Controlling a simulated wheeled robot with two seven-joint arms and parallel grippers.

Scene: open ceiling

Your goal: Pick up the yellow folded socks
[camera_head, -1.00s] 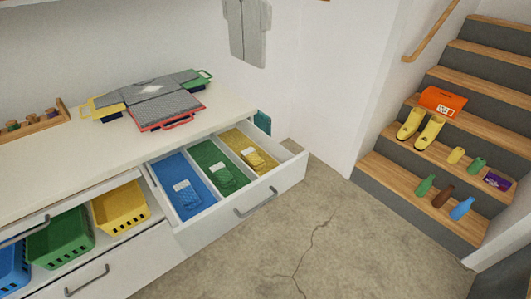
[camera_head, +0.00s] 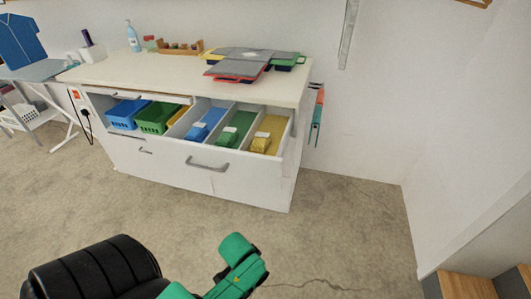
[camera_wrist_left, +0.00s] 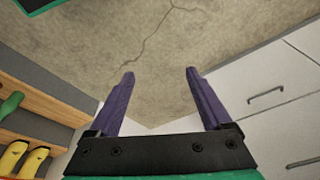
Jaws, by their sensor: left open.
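The yellow folded socks (camera_head: 261,142) lie at the front end of the yellow compartment (camera_head: 273,126), the rightmost one in the open drawer. They look small and partly shaded in the head view. My left gripper (camera_wrist_left: 158,80) shows in the left wrist view with its two purple fingers apart and nothing between them, over bare floor. In the head view my green and black arm parts are low in the picture, well apart from the drawer. The socks do not show in the left wrist view. My right gripper is not in view.
The open drawer (camera_head: 232,170) juts from the white cabinet; its blue and green compartments hold socks too. Concrete floor (camera_head: 340,215) is clear before the cabinet.

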